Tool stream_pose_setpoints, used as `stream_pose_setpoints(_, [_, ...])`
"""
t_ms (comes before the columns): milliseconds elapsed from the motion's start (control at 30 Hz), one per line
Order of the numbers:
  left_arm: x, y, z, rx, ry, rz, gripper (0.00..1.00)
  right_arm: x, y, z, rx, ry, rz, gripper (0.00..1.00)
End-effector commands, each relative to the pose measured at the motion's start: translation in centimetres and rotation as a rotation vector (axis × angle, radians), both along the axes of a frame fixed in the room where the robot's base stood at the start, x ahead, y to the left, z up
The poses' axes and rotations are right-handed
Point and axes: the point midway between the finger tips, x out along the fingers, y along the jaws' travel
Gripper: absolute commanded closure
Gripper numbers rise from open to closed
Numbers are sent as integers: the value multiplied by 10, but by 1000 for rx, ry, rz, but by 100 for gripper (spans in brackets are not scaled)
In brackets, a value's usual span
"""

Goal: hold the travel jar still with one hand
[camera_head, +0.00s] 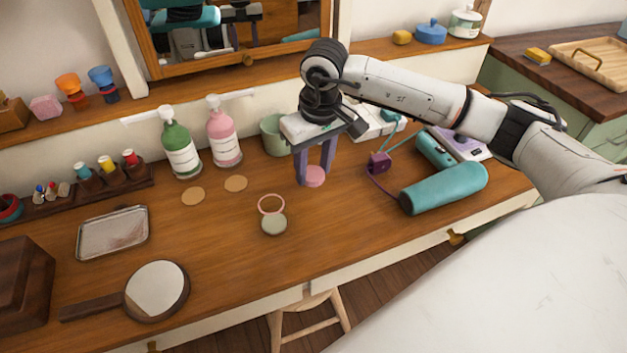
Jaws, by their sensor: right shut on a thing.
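My right gripper (315,180) points down over the back middle of the wooden counter. It is shut on a small pink round piece (315,177) that looks like a jar or its lid. The fingers hide part of its sides. I cannot tell whether it touches the counter. To its lower left, a thin pink ring (271,204) and a small pale green round piece (274,225) lie close together. I cannot tell for certain which of these pieces is the travel jar. My left gripper is not in view.
A green bottle (180,150), a pink bottle (223,142) and a green cup (273,135) stand behind. A teal hair dryer (445,188) and its cord lie right. A hand mirror (157,289) and metal tray (112,232) lie left. The front middle is clear.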

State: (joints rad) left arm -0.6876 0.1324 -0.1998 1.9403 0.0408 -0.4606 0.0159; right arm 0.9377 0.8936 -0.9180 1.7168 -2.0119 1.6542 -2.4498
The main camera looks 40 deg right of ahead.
Motion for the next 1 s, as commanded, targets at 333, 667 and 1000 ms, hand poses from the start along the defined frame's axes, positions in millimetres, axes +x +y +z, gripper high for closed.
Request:
stream_pose_setpoints(333, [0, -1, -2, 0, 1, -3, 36, 0, 0, 47, 0, 0, 0, 82])
stream_pose_setpoints(667, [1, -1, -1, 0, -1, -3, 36, 0, 0, 49, 0, 1, 0, 82])
stream_pose_setpoints(1000, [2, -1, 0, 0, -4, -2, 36, -51, 60, 57, 3, -4, 31, 82])
